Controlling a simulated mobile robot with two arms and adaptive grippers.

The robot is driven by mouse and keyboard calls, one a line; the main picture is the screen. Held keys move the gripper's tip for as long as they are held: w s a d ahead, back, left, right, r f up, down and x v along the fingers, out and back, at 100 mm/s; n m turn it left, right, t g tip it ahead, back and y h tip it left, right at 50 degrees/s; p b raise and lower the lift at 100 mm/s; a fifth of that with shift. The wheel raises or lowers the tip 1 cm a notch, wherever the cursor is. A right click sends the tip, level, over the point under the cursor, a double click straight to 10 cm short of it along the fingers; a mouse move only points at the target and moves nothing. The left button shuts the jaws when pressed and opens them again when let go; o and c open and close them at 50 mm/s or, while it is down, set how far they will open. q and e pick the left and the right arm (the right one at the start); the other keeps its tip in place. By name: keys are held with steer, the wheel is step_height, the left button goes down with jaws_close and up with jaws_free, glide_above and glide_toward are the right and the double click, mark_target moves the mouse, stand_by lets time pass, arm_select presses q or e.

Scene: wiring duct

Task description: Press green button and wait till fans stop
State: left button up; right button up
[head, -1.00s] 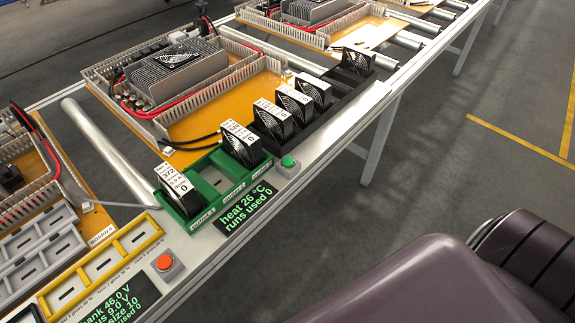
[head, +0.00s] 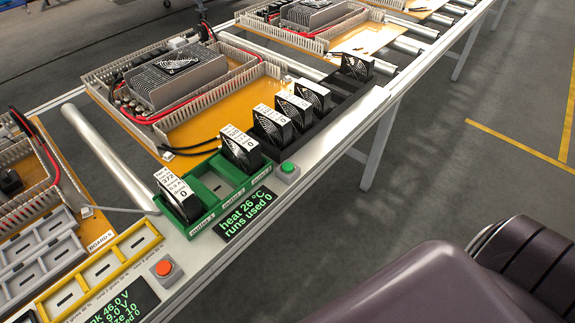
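The green button (head: 288,167) sits on a small light box on the bench edge, at the right end of the green tray (head: 213,214). Two fans stand upright in the green tray: a left fan (head: 178,195) at the near end and a right fan (head: 241,150) at the far end, with an empty slot between them. Both fan labels show 0. A display (head: 245,212) in front of the tray reads "heat 26 °C, runs used 0". Neither gripper shows; a dark purple part of my own body fills the lower right.
A black rack (head: 335,105) with several fans stands behind the green button. A red-orange button (head: 164,268) and a yellow tray (head: 100,268) are at the lower left. Wired boards with a heatsink (head: 175,78) lie behind. The floor to the right is clear.

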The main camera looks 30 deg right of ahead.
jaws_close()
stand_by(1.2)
